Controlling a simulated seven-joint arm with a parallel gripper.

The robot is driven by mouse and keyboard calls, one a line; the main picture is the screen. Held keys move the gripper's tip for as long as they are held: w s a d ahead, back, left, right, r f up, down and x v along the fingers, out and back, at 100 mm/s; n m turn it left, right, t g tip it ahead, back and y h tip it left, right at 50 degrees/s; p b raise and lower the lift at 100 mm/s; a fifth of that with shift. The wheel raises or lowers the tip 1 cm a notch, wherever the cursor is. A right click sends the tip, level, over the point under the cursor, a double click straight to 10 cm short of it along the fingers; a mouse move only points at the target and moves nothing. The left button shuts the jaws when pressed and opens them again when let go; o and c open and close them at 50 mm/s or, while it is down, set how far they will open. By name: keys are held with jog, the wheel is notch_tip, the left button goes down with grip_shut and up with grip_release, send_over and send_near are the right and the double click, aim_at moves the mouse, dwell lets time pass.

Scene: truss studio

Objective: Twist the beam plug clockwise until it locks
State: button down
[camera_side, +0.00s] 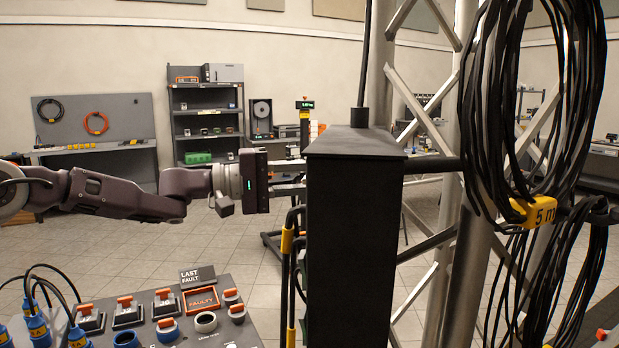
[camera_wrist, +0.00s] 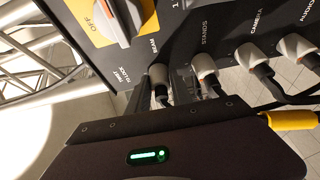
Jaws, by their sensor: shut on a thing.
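The beam plug (camera_wrist: 158,74) is a grey plug with a black lower part, in the socket beside the BEAM label on the dark power box (camera_side: 352,230). A TWIST TO LOCK label is printed next to it. My gripper (camera_side: 290,184) reaches in from the left at the box; in the side view the box edge hides its fingertips and the plug. In the wrist view my gripper (camera_wrist: 183,90) has its fingers at the beam plug, shut on it. The dark gripper body covers part of the fingers and cable, so the plug's exact turn cannot be told.
The STANDS plug (camera_wrist: 204,66), CAMERA plug (camera_wrist: 249,56) and AUDIO plug (camera_wrist: 297,46) sit close beside, with black cables. A large switch (camera_wrist: 120,18) on a yellow OFF plate is above. Coiled cables (camera_side: 480,120) hang at right; a control panel (camera_side: 180,318) stands below.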

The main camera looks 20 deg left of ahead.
jog(key=c, duration=1.1)
grip_release()
jog(key=shift+c, duration=0.2)
jog(key=v, duration=0.7)
jog(key=shift+f, duration=0.1)
